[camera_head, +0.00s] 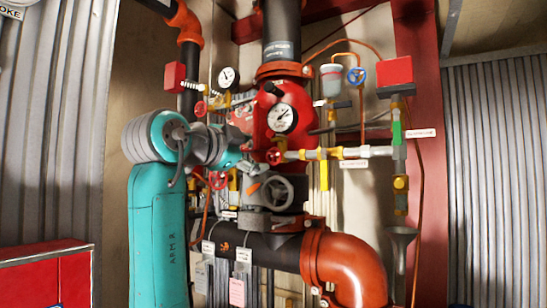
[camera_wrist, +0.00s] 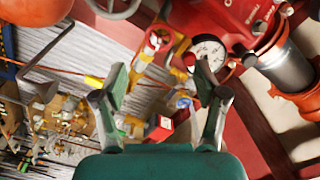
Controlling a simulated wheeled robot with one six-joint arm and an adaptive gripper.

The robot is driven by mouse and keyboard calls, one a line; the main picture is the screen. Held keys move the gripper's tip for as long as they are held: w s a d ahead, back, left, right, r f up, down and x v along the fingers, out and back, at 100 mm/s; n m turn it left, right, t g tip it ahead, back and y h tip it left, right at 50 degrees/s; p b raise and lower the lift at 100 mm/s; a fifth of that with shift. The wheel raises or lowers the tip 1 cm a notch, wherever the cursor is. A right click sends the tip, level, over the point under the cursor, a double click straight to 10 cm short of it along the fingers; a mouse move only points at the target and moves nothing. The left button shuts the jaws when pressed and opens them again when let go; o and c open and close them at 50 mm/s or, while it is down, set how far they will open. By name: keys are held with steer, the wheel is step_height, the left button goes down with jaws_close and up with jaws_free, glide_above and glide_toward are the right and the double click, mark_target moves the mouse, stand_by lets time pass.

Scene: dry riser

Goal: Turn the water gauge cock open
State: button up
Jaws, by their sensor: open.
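Two white dial gauges show in the head view: one at the upper left (camera_head: 228,77) and one on the red valve body (camera_head: 283,118). I cannot read which is the water gauge, and I cannot single out its cock. In the wrist view, a white gauge (camera_wrist: 208,54) sits beyond my gripper (camera_wrist: 160,88), beside yellow-and-red pipe fittings (camera_wrist: 156,40). The gripper's two fingers are spread apart, with nothing held between them. In the head view, my teal gripper body (camera_head: 231,159) is left of the red valve, its fingers hard to make out against the pipework.
Thick orange elbow pipe (camera_head: 345,265) is below right. A horizontal silver-and-yellow pipe (camera_head: 345,153) crosses the right side. A red cabinet (camera_head: 45,280) stands lower left.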

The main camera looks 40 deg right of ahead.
mark_target(273, 156)
steer(key=x, duration=0.9)
steer(key=shift+w+d+f, duration=0.1)
steer(key=shift+d, duration=0.2)
steer(key=shift+c, duration=0.2)
steer(key=c, duration=1.1)
